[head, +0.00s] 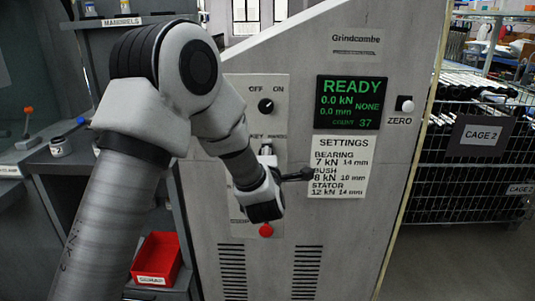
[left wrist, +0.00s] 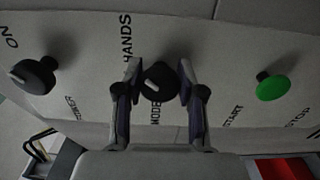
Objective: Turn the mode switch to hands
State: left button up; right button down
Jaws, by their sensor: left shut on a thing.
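The mode switch (left wrist: 160,82) is a round dark knob above the word MODE in the left wrist view. A pale mark shows on its lower left side. The HANDS label (left wrist: 127,38) lies at its upper left. My left gripper (left wrist: 160,72) is shut on the knob, one finger on each side. In the head view my left arm covers the switch, and the HANDS label (head: 277,137) shows above my wrist. My right gripper is in neither view.
The dark OFF/ON knob (left wrist: 35,75) and green start button (left wrist: 271,86) flank the switch. The press panel also has a READY screen (head: 347,102), ZERO button (head: 405,104) and red button (head: 266,230). A red scrap bin (head: 157,259) stands lower left.

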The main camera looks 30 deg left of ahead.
pick_arm(q)
jog(key=shift+m, duration=0.3)
jog(key=o, duration=1.1)
jog(key=shift+o, duration=0.2)
jog(key=v, duration=1.2)
